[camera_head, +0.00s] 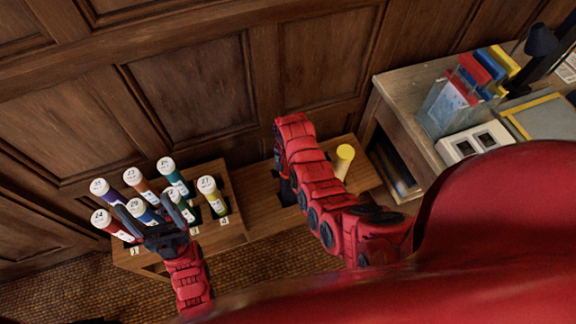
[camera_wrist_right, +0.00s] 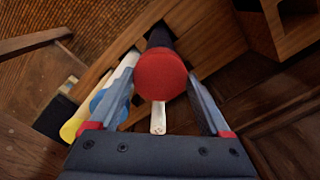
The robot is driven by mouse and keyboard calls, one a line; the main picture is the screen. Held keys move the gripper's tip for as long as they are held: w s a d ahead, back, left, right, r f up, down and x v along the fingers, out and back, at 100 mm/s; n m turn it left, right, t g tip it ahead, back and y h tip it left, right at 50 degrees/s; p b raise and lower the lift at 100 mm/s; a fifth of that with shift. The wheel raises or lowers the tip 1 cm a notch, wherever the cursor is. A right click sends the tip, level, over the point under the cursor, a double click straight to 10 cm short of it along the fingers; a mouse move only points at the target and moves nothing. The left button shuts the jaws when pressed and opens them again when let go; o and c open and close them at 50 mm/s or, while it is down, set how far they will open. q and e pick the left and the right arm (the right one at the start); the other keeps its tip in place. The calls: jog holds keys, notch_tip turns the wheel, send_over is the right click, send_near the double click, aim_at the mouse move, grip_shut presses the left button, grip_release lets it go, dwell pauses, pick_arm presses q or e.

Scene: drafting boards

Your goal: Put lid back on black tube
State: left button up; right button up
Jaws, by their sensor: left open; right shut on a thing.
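A round red lid (camera_wrist_right: 160,75) fills the space between the fingers of my right gripper (camera_wrist_right: 161,80) in the right wrist view; the gripper is shut on it. A black tube (camera_wrist_right: 158,37) shows just beyond the lid. I cannot tell whether the lid is seated on it or only in front of it. In the head view my red right arm hides the lid, and a dark shape shows beside the arm. My left gripper (camera_head: 152,212) is open, its two dark fingers over the rack of white-capped tubes at the lower left.
Several numbered, white-capped tubes stand in a wooden rack (camera_head: 236,228). A yellow-topped tube (camera_head: 344,154) stands just right of my right arm. A wooden desk (camera_head: 405,88) with a clear bin (camera_head: 447,108) is at the right. Wood panelling closes off the back.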

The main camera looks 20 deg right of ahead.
dwell(0.4)
jog(key=o, duration=1.1)
jog(key=shift+r+p, duration=0.65)
jog(key=shift+r, duration=0.6)
jog(key=shift+r+p, duration=0.85)
jog(key=shift+r, duration=1.4)
grip_shut()
